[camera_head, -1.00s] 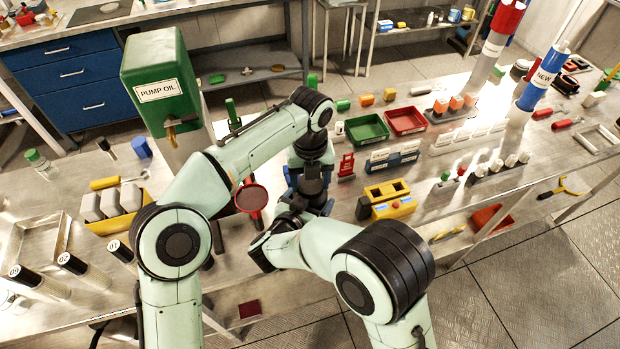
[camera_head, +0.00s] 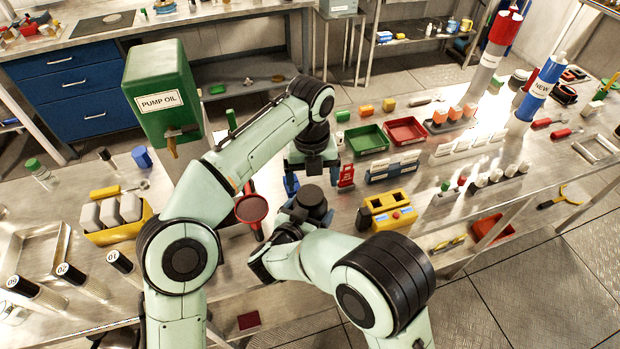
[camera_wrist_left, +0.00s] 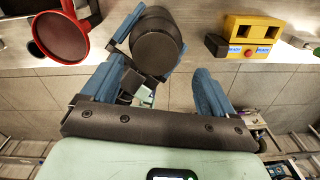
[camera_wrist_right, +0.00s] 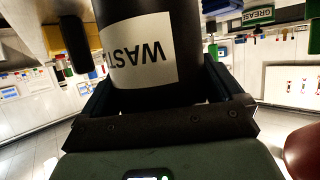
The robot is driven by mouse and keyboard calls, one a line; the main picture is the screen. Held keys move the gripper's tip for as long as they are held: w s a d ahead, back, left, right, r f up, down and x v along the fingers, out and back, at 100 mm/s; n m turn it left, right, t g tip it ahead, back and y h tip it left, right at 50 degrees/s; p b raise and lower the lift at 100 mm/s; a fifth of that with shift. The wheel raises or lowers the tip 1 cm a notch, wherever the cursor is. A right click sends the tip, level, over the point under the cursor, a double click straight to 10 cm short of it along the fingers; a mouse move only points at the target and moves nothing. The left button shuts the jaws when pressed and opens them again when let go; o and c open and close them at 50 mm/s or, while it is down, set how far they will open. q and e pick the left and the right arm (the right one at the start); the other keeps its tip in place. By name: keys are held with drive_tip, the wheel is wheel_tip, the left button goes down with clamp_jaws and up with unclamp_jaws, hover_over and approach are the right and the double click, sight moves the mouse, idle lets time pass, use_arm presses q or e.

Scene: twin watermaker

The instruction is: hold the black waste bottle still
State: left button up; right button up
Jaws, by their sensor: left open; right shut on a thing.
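The black waste bottle (camera_head: 313,203) stands near the front edge of the bench in the head view. Its dark round top shows in the left wrist view (camera_wrist_left: 157,47). In the right wrist view its white label (camera_wrist_right: 140,52) reads upside down. My right gripper (camera_wrist_right: 160,85) is shut on the bottle's body, one finger on each side; in the head view my right forearm partly hides this grip. My left gripper (camera_head: 310,180) is open and empty, above and behind the bottle, with its blue fingers (camera_wrist_left: 160,80) apart.
A red funnel-like cup (camera_head: 252,208) stands close left of the bottle. A yellow box (camera_head: 388,212) stands to the right. The green pump oil tank (camera_head: 160,95), a green tray (camera_head: 368,139) and a red tray (camera_head: 405,131) are farther back.

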use_arm(q)
drive_tip(key=w+d+r+n+t+h, duration=0.2)
drive_tip(key=w+d+r+h, duration=0.1)
drive_tip(key=d+r+h, duration=0.5)
drive_tip(key=w+d+r+n+t+h, duration=0.25)
drive_tip(key=d+r+h, duration=0.3)
drive_tip(key=d, duration=0.45)
drive_tip(key=w+a+r+n+t+y, duration=0.3)
drive_tip(key=w+a+r+n+t, duration=0.4)
drive_tip(key=w+r+n+t, duration=0.7)
drive_tip(key=a+f+n+g+y, duration=0.2)
drive_tip(key=a+f+n+y, duration=0.55)
drive_tip(key=n, duration=0.55)
drive_tip(key=n+g+y, duration=0.3)
drive_tip(key=n+g, duration=0.4)
drive_tip(key=g, duration=0.9)
hover_over(310, 194)
drive_tip(key=f, duration=1.1)
drive_tip(key=w+f, duration=0.1)
drive_tip(key=f, duration=0.4)
drive_tip(key=shift+f, duration=0.3)
drive_tip(key=shift+s+f, duration=0.1)
drive_tip(key=shift+s, duration=0.35)
drive_tip(key=shift+s+f+g, duration=0.15)
drive_tip(key=shift+f+g, duration=0.05)
drive_tip(key=shift+g, duration=0.05)
wheel_tip(310, 194, down, 8)
drive_tip(key=shift+r, duration=0.25)
